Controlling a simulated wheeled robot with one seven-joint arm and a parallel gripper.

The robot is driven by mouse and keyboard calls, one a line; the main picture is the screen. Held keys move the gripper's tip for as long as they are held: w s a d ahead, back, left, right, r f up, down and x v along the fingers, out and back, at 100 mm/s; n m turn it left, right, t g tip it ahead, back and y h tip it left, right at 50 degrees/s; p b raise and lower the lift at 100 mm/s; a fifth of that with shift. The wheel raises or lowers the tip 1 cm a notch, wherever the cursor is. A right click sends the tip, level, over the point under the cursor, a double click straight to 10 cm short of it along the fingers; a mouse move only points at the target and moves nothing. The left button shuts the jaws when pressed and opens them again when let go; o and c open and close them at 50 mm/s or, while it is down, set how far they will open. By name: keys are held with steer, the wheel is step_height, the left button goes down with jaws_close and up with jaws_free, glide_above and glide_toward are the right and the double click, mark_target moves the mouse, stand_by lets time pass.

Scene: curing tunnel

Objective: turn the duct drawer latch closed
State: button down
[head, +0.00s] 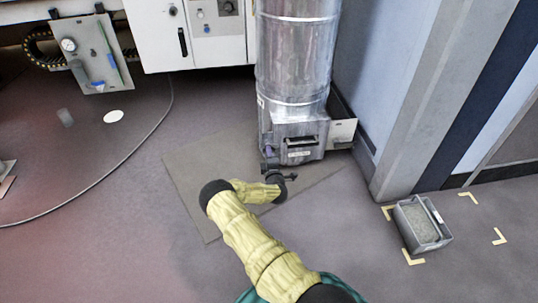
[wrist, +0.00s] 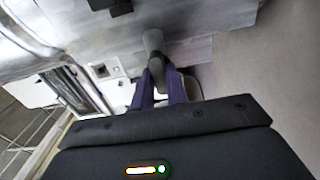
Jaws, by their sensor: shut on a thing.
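The silver duct (head: 297,60) stands upright. A boxy metal section with the drawer (head: 303,140) and its dark handle is at its foot. In the head view my gripper (head: 269,155) is at the left front side of this box, small and partly hidden by my wrist. In the wrist view the two purple fingers of my gripper (wrist: 161,88) are closed on a grey lever, the latch (wrist: 153,44), which sticks out from the metal face. The latch's tip between the fingers shows. I cannot tell its exact turn, and in the head view I cannot make it out.
A grey bin (head: 422,224) with grainy contents stands on the floor at right inside yellow corner marks. A grey wall column (head: 425,100) is right of the duct. A white cabinet (head: 190,35) and a gauge panel (head: 85,55) are at upper left. Floor at left is mostly clear, with a cable.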

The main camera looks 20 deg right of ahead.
steer(key=shift+s+f, duration=0.1)
stand_by(0.3)
steer(key=c, duration=1.4)
jaws_free()
steer(key=p+v, duration=0.8)
steer(key=v, duration=0.9)
steer(key=shift+p, duration=0.4)
steer(key=shift+s, duration=0.15)
